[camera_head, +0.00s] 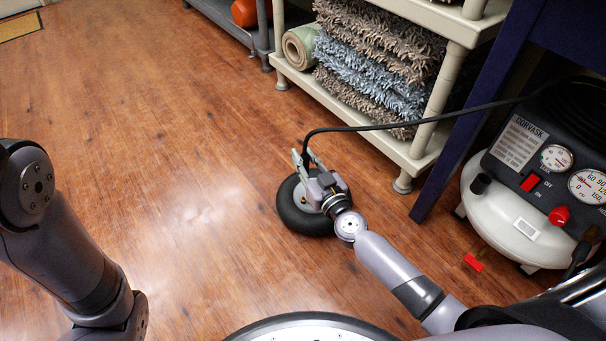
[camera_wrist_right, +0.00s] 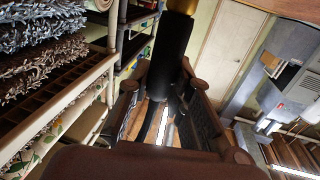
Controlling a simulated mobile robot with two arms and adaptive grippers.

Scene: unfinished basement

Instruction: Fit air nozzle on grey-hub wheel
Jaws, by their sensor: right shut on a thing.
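A wheel with a black tyre (camera_head: 293,218) lies on the wooden floor. The right gripper is shut on the air nozzle, which is mostly hidden in the head view. In the right wrist view a thick black nozzle body (camera_wrist_right: 172,52) stands between the fingers, with a gold-coloured part at the top edge. I cannot tell whether the nozzle touches the wheel. My left arm enters at the left, but its gripper is out of view.
A black hose (camera_head: 400,125) runs from the gripper to the white-tanked compressor (camera_head: 500,225) at right. A cream shelf (camera_head: 350,118) with rolled rugs stands behind the wheel, beside a dark blue table leg (camera_head: 455,135). The floor at left is clear.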

